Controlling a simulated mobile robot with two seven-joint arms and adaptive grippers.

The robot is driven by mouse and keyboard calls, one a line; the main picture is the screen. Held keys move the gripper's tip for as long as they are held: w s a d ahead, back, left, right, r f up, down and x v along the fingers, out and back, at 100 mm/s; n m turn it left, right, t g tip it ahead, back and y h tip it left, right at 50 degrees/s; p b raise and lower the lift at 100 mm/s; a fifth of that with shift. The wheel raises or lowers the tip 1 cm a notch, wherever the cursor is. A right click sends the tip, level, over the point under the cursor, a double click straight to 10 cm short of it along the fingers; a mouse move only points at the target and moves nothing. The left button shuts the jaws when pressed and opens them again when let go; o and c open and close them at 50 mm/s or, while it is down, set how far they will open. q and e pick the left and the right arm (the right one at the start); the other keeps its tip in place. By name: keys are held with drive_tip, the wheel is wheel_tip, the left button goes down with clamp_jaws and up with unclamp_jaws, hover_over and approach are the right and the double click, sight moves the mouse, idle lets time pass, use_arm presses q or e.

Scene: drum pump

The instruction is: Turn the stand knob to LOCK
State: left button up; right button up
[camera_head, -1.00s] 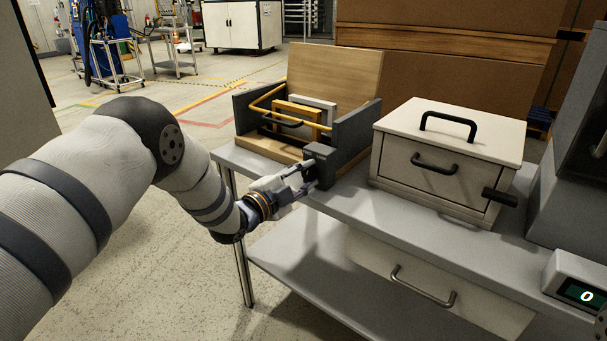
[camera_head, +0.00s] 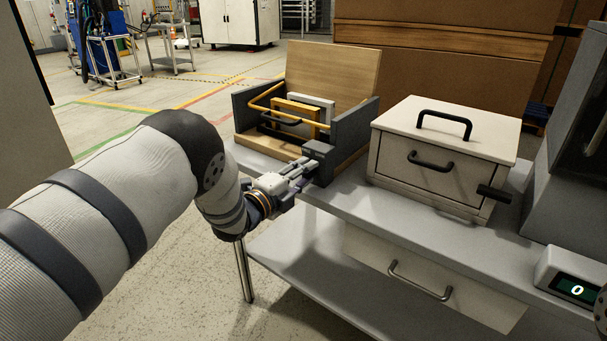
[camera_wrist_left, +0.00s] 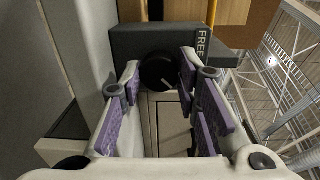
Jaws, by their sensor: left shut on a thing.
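The stand (camera_head: 349,130) has dark grey side walls and a wooden base and back board, and stands on the table's left end. Its round black knob (camera_wrist_left: 155,68) shows in the left wrist view with a pale pointer mark; the word FREE (camera_wrist_left: 201,42) is on the grey block beside it. No LOCK label is visible. My left gripper (camera_wrist_left: 160,74) has its purple-padded fingers on both sides of the knob and is shut on it. In the head view the gripper (camera_head: 303,170) reaches the stand's front end and hides the knob.
A white box with black handles (camera_head: 440,150) stands right of the stand on the grey table (camera_head: 350,199). A drawer (camera_head: 430,275) is below. A small display (camera_head: 572,283) reads 0 at the right. Open floor lies to the left.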

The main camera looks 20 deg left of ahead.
idle(0.3)
use_arm(q)
drive_tip(key=o, duration=1.1)
drive_tip(key=shift+o, duration=0.2)
drive_tip(key=v, duration=1.2)
